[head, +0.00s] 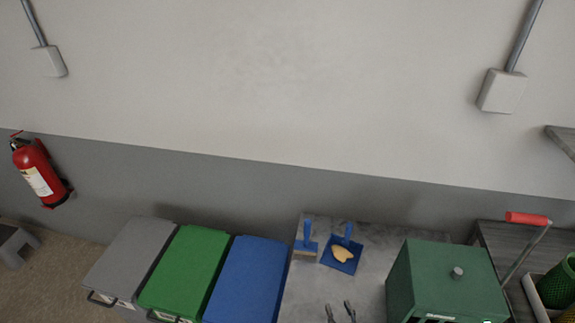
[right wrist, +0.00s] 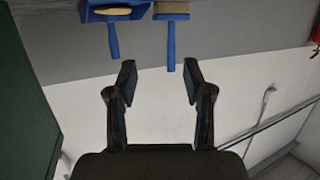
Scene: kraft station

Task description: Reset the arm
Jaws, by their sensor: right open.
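My right gripper (head: 340,312) shows at the bottom edge of the head view, over the grey table (head: 305,295). In the right wrist view my right gripper (right wrist: 159,80) has its two fingers well apart, with nothing between them. A blue-handled brush (head: 305,242) and a blue dustpan (head: 343,258) holding a tan piece (head: 343,254) lie at the back of the table, apart from the gripper. The brush (right wrist: 171,40) and dustpan (right wrist: 112,22) also show at the top of the wrist view. My left gripper is not in view.
A green box (head: 440,278) with a knob stands right of the gripper. Grey (head: 128,258), green (head: 187,268) and blue (head: 245,280) lidded bins stand to the left. A red-handled lever (head: 527,219) rises at right. A fire extinguisher (head: 40,172) hangs on the wall.

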